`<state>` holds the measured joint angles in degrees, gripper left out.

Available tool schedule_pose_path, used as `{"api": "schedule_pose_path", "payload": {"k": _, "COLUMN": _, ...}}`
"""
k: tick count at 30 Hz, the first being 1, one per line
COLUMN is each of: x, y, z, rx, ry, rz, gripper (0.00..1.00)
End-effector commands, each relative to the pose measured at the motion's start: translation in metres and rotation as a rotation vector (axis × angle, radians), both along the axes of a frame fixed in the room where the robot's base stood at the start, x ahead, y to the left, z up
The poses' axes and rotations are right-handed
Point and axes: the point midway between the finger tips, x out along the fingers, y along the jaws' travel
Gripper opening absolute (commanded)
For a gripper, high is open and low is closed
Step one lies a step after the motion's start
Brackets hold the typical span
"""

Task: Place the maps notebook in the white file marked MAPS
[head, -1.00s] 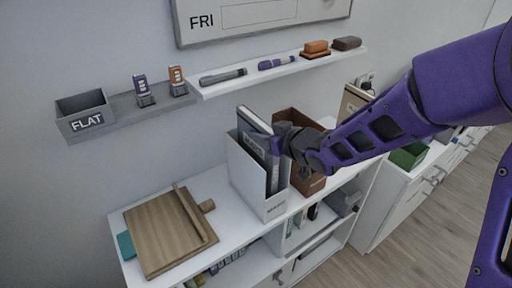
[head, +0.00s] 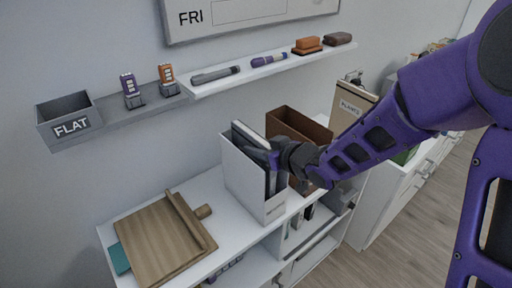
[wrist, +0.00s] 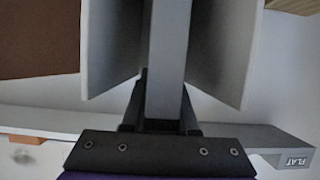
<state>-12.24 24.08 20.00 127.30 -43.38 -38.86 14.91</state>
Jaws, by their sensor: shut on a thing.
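The white file (head: 240,183) stands upright on the white shelf desk, its front label too small to read. A dark notebook (head: 256,148) with a pale top edge is upright in its open top, mostly inside, with its upper part above the rim. My gripper (head: 273,158) is shut on the notebook's edge at the file's open side. In the wrist view the notebook (wrist: 168,65) shows as a grey strip between my two fingers (wrist: 161,108), with the file's walls (wrist: 108,45) apart on both sides. The notebook's lower part is hidden.
A brown file (head: 290,124) stands close to the right of the white file, partly behind my arm. A wooden board (head: 160,240) lies to the left. A tan PLANTS file (head: 350,108) is further right. A wall ledge with a FLAT bin (head: 70,122) and markers runs above.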

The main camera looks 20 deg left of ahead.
Motion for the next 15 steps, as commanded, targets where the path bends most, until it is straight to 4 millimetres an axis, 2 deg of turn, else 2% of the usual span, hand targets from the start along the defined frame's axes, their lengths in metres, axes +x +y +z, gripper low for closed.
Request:
{"api": "schedule_pose_path", "payload": {"k": 2, "x": 0.0005, "y": 0.0007, "z": -0.0020, "rx": 0.003, "ry": -0.003, "rz": 0.000, "gripper": 0.00}}
{"api": "schedule_pose_path", "payload": {"k": 3, "x": 0.0001, "y": 0.0001, "z": -0.0029, "rx": 0.000, "ry": 0.000, "rz": 0.000, "gripper": 0.31}}
{"api": "schedule_pose_path", "payload": {"k": 5, "x": 0.0000, "y": 0.0002, "z": -0.0023, "rx": 0.000, "ry": 0.000, "rz": 0.000, "gripper": 0.40}}
{"api": "schedule_pose_path", "payload": {"k": 15, "x": 0.0000, "y": 0.0004, "z": 0.0010, "rx": 0.000, "ry": 0.000, "rz": 0.000, "gripper": 0.40}}
